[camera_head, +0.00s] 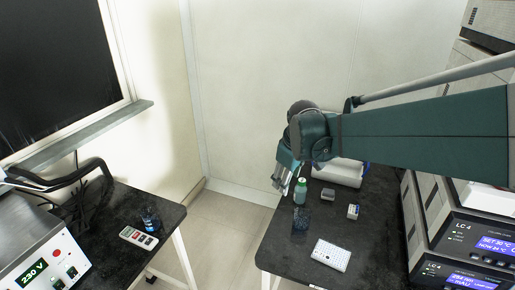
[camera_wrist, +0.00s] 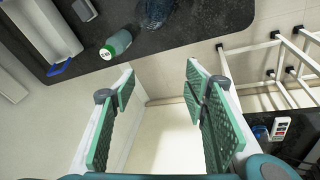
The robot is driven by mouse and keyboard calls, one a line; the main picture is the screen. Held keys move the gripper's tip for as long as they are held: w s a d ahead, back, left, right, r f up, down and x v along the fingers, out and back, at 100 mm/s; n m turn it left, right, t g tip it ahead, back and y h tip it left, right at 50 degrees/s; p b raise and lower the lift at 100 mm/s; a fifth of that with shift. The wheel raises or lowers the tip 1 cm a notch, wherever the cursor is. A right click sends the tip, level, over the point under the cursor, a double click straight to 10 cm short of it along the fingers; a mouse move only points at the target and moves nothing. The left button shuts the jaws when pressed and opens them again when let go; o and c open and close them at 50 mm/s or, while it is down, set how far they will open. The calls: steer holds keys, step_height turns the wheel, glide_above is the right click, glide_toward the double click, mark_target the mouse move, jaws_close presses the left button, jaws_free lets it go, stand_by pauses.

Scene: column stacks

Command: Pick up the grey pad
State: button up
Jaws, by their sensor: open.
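A small grey block, which looks like the grey pad (camera_head: 328,194), lies on the dark right-hand bench behind the white label box and right of the green bottle. In the wrist view a grey block (camera_wrist: 84,10), seemingly the same pad, shows at the top left edge, partly cut off. My gripper (camera_head: 281,178) is open and empty, held above the bench's left edge close to the green bottle. In the wrist view its green ridged fingers (camera_wrist: 160,95) stand wide apart with only floor and wall between them. The pad is outside the fingers.
A green bottle (camera_head: 300,186), a dark blue cup (camera_head: 301,217), a small labelled box (camera_head: 353,211) and a white rack (camera_head: 330,254) stand near the pad. A white device (camera_head: 340,173) is behind it. Stacked instruments (camera_head: 470,240) border the right side. Another bench (camera_head: 100,225) is left.

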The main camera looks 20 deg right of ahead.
steer(key=w+d+f+n+g+p, duration=0.1)
steer(key=w+d+f+p, duration=0.15)
steer(key=d, duration=0.45)
steer(key=w+d+f+n+g+p, duration=0.1)
steer(key=w+d+f+n, duration=0.2)
steer(key=d, duration=0.4)
steer(key=n+g+y+p, duration=0.1)
steer(key=g+p, duration=0.1)
glide_above(329, 191)
steer(key=f, duration=0.9)
steer(key=shift+a+f, duration=0.35)
steer(key=shift+a, duration=0.05)
steer(key=shift+d+f, duration=0.4)
steer(key=shift+f, duration=0.1)
steer(key=shift+f, duration=1.2)
steer(key=shift+f, duration=0.1)
steer(key=shift+f+b, duration=0.8)
steer(key=shift+f, duration=1.7)
steer(key=shift+c, duration=0.7)
